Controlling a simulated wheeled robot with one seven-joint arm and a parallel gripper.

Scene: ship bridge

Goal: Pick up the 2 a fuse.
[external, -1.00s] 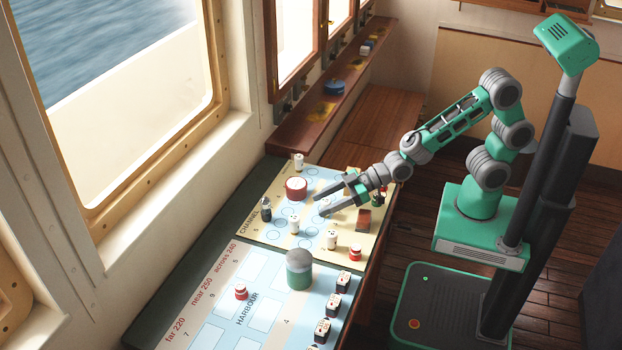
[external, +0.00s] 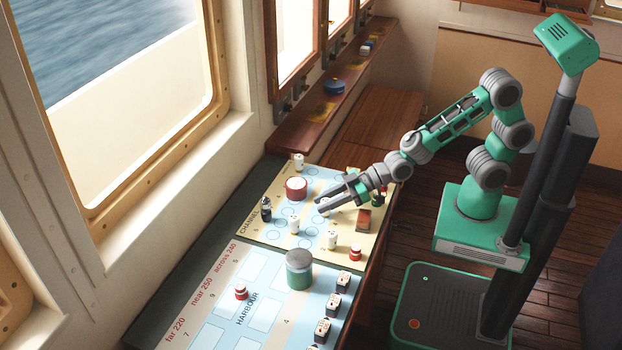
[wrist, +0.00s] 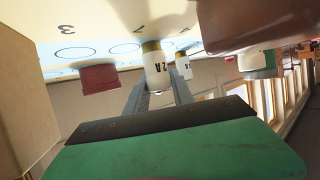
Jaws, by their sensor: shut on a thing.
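The 2 A fuse (wrist: 157,62) is a white cylinder with a gold band and "2A" printed on its side. In the wrist view it sits between the two fingers of my gripper (wrist: 159,88), which are shut on it. In the external view my gripper (external: 321,200) is low over the yellow-edged chart, its fingers drawn together. There the fingers mostly hide the fuse; only a bit of white (external: 324,208) shows beside them. I cannot tell whether the fuse still touches the chart.
A large red drum (external: 297,187) stands just left of my gripper. White cylinders (external: 331,239) (external: 294,223), a dark bottle (external: 266,208), a brown block (external: 364,220) and a small red piece (external: 355,251) stand around. A grey-green jar (external: 299,272) is nearer the front.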

